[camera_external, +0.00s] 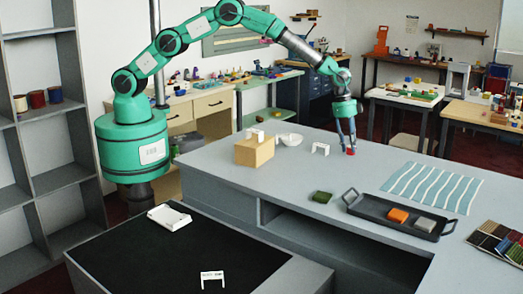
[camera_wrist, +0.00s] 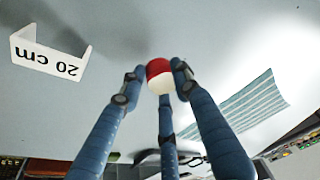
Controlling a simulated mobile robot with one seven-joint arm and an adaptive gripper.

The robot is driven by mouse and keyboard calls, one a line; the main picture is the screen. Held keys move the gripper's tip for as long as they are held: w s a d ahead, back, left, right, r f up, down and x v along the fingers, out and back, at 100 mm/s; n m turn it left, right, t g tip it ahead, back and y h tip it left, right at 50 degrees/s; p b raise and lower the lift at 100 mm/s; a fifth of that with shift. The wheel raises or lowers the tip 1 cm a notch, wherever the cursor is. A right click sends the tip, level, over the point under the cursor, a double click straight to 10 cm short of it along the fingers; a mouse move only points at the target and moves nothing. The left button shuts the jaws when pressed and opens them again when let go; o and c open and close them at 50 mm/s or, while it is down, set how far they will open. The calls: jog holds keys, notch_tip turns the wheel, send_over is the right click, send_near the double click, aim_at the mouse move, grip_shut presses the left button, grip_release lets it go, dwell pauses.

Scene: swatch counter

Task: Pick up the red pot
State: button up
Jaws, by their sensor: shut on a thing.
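The red pot (camera_wrist: 159,69) is small and round, red with a pale part on the side facing the fingers in the wrist view. My gripper (camera_wrist: 157,82) has several blue fingers, and their tips are closed around the pot. In the external view my gripper (camera_external: 349,146) points straight down over the far part of the grey counter, and a bit of the red pot (camera_external: 350,152) shows at its fingertips. The pot is at or very close to the counter top; I cannot tell whether it touches. The fingers hide part of it.
On the grey counter (camera_external: 290,185), a white "20 cm" bracket (camera_wrist: 46,55) stands near my gripper. A striped cloth (camera_external: 433,187), a dark tray (camera_external: 385,219) and a green block (camera_external: 322,197) lie nearer the front.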

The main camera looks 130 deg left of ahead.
notch_tip(320, 180, up, 8)
jog(key=shift+r, duration=0.15)
dwell(0.3)
